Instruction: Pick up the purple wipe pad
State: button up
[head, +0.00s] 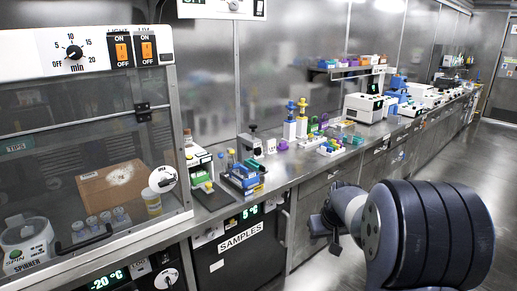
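My gripper (326,226) is at the lower right, in front of the bench and apart from the purple items. Its fingers are dark and small, partly hidden by my arm, and I cannot tell whether they are open.
A glass-fronted cabinet (60,120) holds a cardboard box (111,188) at left. Tube racks (243,176), pipettes and several instruments crowd the bench. A samples fridge (240,262) sits under it. Open floor (470,160) lies at right.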

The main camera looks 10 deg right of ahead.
aim_at(282, 145)
jog(key=i+l+u, duration=0.9)
jog(key=l, duration=0.3)
jog(key=i+l, duration=0.2)
jog(key=l, duration=0.15)
jog(key=i+l, duration=0.2)
jog(key=l, duration=0.15)
jog(key=i+l, duration=0.2)
jog(key=l, duration=0.2)
jog(key=i+l+u, duration=0.1)
jog(key=l, duration=0.25)
jog(key=i+l, duration=0.45)
jog(key=l, duration=0.3)
jog(key=i+l, duration=0.15)
jog(key=l, duration=0.2)
